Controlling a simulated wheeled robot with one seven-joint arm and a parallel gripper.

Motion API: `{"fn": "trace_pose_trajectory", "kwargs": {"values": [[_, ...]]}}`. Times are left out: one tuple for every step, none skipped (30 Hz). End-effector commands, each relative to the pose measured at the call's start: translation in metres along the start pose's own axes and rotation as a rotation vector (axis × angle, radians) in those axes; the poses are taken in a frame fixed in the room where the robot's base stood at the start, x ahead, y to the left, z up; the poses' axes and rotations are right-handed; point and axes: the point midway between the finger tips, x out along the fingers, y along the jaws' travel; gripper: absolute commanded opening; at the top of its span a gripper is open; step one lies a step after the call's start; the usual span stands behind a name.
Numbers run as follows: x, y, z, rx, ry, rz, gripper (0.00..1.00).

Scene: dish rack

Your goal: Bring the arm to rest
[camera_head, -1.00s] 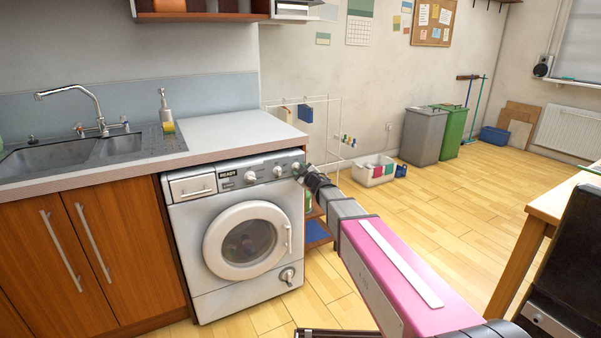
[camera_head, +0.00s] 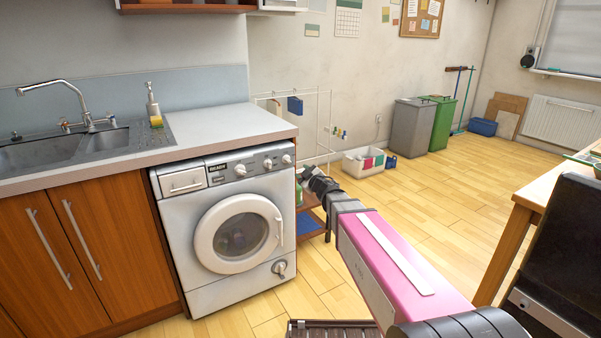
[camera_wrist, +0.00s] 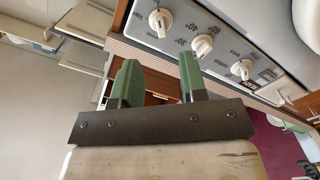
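My gripper (camera_wrist: 158,80) is open in the wrist view, with two green finger pads apart and nothing between them. In the head view my gripper (camera_head: 302,178) is small and dark at the end of my arm, just right of the washing machine's front edge. The white washing machine (camera_head: 180,240) stands under the counter with its round door shut. Its knobs (camera_wrist: 203,45) show beyond the fingers in the wrist view; the fingers appear clear of them. My arm runs from the lower right of the head view toward the machine.
The counter (camera_head: 225,125) with a sink lies left. A low shelf (camera_head: 310,228) and a drying rack (camera_head: 325,110) stand right of the machine. A wooden table (camera_head: 530,195) is at the right edge. The floor between is largely clear.

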Motion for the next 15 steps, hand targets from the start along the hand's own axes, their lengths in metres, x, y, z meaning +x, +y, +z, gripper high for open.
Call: {"fn": "trace_pose_trajectory", "kwargs": {"values": [[0.000, 0.000, 0.000, 0.000, 0.000, 0.000, 0.39], [0.001, 0.000, 0.000, 0.000, 0.000, 0.000, 0.39], [0.001, 0.000, 0.000, 0.000, 0.000, 0.000, 0.39], [0.001, 0.000, 0.000, 0.000, 0.000, 0.000, 0.39], [0.001, 0.000, 0.000, 0.000, 0.000, 0.000, 0.39], [0.000, 0.001, 0.001, 0.001, -0.003, 0.002, 0.39], [-0.001, 0.001, 0.002, 0.004, -0.007, 0.006, 0.39], [-0.002, 0.002, 0.004, 0.007, -0.016, 0.011, 0.39], [-0.004, 0.004, 0.008, 0.015, -0.035, 0.023, 0.39], [-0.007, 0.007, 0.011, 0.023, -0.053, 0.035, 0.39], [-0.010, 0.009, 0.017, 0.034, -0.077, 0.051, 0.39], [-0.016, 0.013, 0.025, 0.050, -0.116, 0.074, 0.39], [-0.021, 0.017, 0.033, 0.064, -0.151, 0.094, 0.39], [-0.027, 0.020, 0.041, 0.082, -0.190, 0.114, 0.39], [-0.036, 0.024, 0.053, 0.108, -0.249, 0.143, 0.39]]}}
